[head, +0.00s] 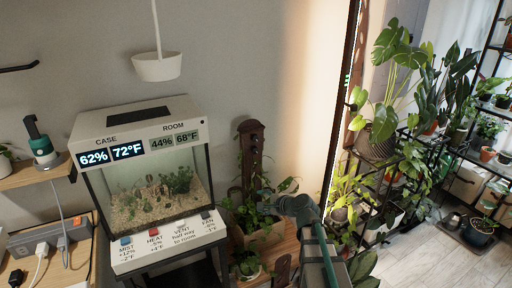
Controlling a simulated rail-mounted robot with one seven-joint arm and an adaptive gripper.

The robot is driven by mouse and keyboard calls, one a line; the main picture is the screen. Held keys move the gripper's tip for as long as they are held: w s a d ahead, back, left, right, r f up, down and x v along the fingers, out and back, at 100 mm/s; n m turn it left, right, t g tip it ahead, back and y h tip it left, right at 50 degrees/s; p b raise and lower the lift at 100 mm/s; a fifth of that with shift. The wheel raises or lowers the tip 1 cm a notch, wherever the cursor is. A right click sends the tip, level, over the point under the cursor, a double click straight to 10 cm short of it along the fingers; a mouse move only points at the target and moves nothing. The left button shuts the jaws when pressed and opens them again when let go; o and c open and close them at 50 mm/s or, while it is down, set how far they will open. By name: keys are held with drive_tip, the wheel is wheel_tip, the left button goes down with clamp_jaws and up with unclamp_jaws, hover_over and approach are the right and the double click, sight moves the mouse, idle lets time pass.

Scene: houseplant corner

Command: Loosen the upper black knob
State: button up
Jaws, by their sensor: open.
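A dark brown upright wooden post (247,145) stands against the wall, right of the glass case. Small dark spots that look like black knobs show on its front, the upper black knob (254,141) near the top; they are too small to tell their turn. A leafy plant (254,214) in a planter covers the post's lower part. My gripper (276,207) is at the end of my teal-grey arm, below and right of the knobs, in front of the plant. It is open, apart from the knobs; its fingertips are small and partly lost against the leaves.
The glass case (150,185) with readouts and labelled buttons stands at left. A white hanging pot (157,67) is above it. A wooden bench (283,243) with another plant (248,262) is below the post. Shelves of plants (385,130) fill the right. The wall above the post is clear.

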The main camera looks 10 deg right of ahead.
drive_tip(key=w+d+r+m+t, duration=0.1)
drive_tip(key=w+r+m+t, duration=0.15)
drive_tip(key=r, duration=0.35)
drive_tip(key=w+r+m+t, duration=0.1)
drive_tip(key=w+r+m, duration=0.1)
drive_tip(key=r+m, duration=0.3)
drive_tip(key=m+t+h, duration=0.1)
drive_tip(key=m+t, duration=0.2)
drive_tip(key=m, duration=0.6)
approach(256, 139)
drive_tip(key=x, duration=0.8)
drive_tip(key=shift+w+a+f+p, duration=0.1)
drive_tip(key=shift+w+p, duration=0.3)
drive_tip(key=shift+c, duration=0.4)
clamp_jaws()
